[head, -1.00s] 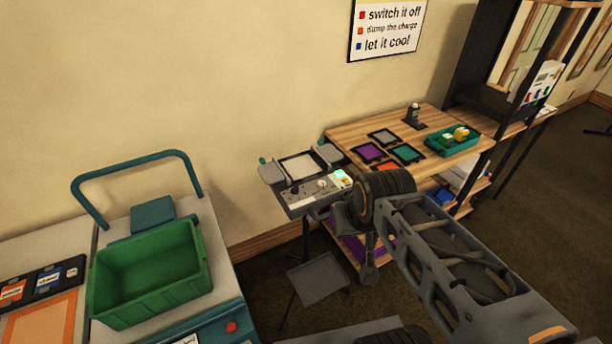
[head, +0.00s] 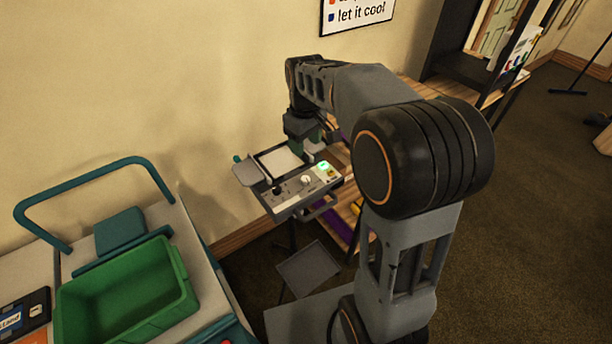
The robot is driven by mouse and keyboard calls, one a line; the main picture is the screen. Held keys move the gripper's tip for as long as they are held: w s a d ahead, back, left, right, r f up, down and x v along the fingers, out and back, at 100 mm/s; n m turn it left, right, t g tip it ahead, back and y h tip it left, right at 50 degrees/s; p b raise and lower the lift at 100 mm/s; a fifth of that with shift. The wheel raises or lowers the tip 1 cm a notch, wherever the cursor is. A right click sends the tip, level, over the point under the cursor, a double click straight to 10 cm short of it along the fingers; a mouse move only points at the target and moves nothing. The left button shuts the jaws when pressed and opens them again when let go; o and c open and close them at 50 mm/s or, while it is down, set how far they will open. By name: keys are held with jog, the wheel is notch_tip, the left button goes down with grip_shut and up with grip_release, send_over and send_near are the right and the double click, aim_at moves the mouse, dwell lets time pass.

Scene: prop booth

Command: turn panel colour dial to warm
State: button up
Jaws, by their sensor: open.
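The light panel (head: 271,164) stands on a support, with a pale square face framed by grey flaps. Its grey control box (head: 296,198) faces me. On the box are a dark knob (head: 278,190), a white knob (head: 306,180) and a lit green display (head: 323,166). I cannot tell which knob is the colour dial or read its markings. My gripper (head: 310,142) hangs downward above the panel's back right part, behind the control box and apart from both knobs. It is open and looks empty; its fingertips are small and hard to make out.
A green bin (head: 125,295) sits on a cart with a teal handle (head: 85,185) at the left. A small grey stool-like tray (head: 308,268) is below the panel. A wooden bench (head: 420,92) stands behind my arm, mostly hidden. A wall sign (head: 357,14) hangs above.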

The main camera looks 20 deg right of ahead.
aim_at(305, 178)
notch_tip(305, 178, down, 14)
jog(key=shift+w+r+p, duration=0.1)
jog(key=shift+r+p, duration=0.15)
jog(key=shift+p, duration=0.45)
jog(key=shift+c, duration=0.5)
jog(key=c, duration=0.8)
jog(key=shift+c, duration=0.2)
jog(key=m+b, duration=0.2)
jog(key=m, duration=0.3)
jog(key=shift+m, duration=0.4)
jog(key=m+b, duration=0.1)
jog(key=m, duration=0.4)
jog(key=shift+m, duration=0.6)
